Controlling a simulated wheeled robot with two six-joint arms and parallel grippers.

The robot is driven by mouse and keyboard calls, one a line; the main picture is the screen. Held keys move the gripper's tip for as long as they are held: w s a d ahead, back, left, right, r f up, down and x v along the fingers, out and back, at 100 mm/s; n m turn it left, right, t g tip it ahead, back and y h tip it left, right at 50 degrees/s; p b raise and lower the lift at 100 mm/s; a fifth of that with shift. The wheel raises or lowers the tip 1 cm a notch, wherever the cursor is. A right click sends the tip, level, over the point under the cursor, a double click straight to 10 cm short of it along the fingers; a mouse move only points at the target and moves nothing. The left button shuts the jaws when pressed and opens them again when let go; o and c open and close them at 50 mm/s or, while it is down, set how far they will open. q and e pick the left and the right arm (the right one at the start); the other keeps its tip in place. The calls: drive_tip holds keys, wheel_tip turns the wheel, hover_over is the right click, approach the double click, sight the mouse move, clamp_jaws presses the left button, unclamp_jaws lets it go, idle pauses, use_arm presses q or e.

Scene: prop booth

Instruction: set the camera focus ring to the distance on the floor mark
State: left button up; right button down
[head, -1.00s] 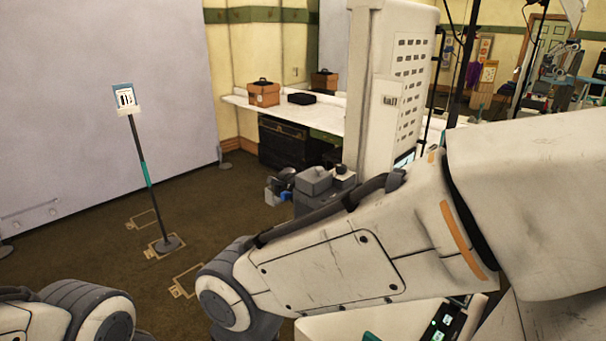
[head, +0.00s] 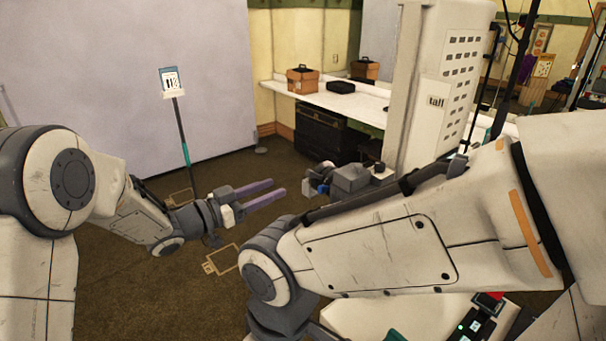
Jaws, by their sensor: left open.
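A grey boxy device (head: 350,178) with a dark knob and a blue part, which looks like the camera, stands beyond my right arm. My arm hides its lower part, and I cannot make out a focus ring or its setting. A tan outlined floor mark (head: 222,259) lies on the brown carpet; another floor mark (head: 180,197) is partly hidden behind my left arm. Their writing is too small to read. My left gripper (head: 279,188) is open and empty, its purple-grey fingers pointing right towards the device, apart from it. My right gripper is out of the picture.
A thin stand with a small sign (head: 172,80) rises behind my left arm, its foot hidden. A tall white cabinet (head: 440,100) stands behind the device. A white counter (head: 300,88) holds an orange-brown box (head: 303,80) and a black case (head: 341,87). Carpet is open at lower left.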

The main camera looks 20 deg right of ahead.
sight(307, 175)
use_arm(q)
drive_tip(key=p+x, duration=0.4)
drive_tip(key=x, duration=0.5)
drive_tip(key=shift+r, duration=0.1)
drive_tip(key=shift+w+d, duration=0.15)
drive_tip(key=shift+d, duration=0.45)
clamp_jaws()
idle(0.7)
